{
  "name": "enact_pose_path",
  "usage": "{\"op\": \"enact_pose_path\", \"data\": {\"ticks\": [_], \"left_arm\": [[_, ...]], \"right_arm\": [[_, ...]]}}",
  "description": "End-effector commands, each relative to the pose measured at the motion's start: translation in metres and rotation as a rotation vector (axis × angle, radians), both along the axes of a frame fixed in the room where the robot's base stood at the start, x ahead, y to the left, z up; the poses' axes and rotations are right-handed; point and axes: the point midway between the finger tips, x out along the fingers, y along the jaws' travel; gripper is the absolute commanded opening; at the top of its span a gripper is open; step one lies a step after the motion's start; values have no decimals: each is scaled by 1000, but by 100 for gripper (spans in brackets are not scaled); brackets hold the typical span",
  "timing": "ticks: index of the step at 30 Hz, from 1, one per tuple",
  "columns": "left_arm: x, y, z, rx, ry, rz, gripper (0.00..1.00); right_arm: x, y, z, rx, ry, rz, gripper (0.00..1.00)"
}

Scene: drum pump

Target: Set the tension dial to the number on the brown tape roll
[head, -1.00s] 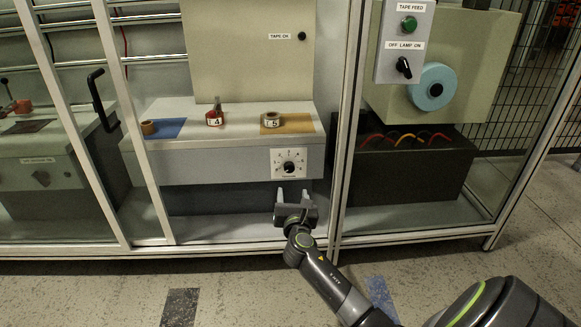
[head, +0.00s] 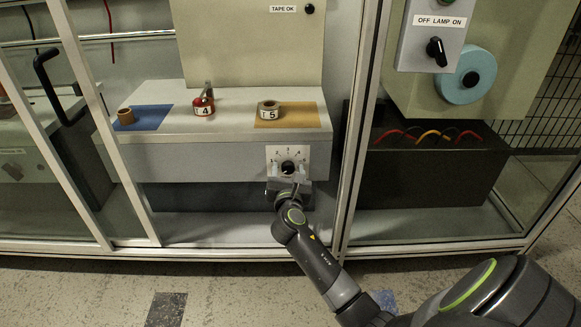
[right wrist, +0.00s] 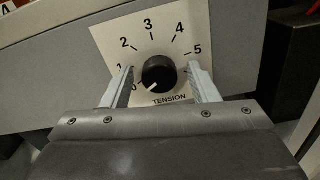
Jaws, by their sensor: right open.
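The tension dial, a round black knob (head: 288,167) on a white plate, is on the front of the grey bench. In the right wrist view the knob (right wrist: 159,74) has numbers 0 to 5 around it, and its white mark points lower left, near 0. My right gripper (head: 288,173) is open, with one finger on each side of the knob; contact is not clear. A small brown roll (head: 125,116) stands on the left with no number visible. A red roll (head: 203,106) is labelled 4. A tan roll (head: 268,110) is labelled 5. My left gripper is out of view.
The brown roll is on a blue mat (head: 153,119), the tan one on a tan mat (head: 300,116). White frame posts (head: 362,120) stand right of the dial. Further right is a lamp switch (head: 437,50) beside a blue roll (head: 466,76).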

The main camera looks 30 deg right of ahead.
Motion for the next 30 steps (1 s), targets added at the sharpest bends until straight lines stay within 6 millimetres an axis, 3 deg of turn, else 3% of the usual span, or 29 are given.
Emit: {"op": "enact_pose_path", "data": {"ticks": [8,19,30], "left_arm": [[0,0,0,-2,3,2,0],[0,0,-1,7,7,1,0],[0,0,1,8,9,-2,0]], "right_arm": [[0,1,0,0,0,0,54],[0,0,0,0,0,0,10],[0,0,0,58,-36,0,10]]}}
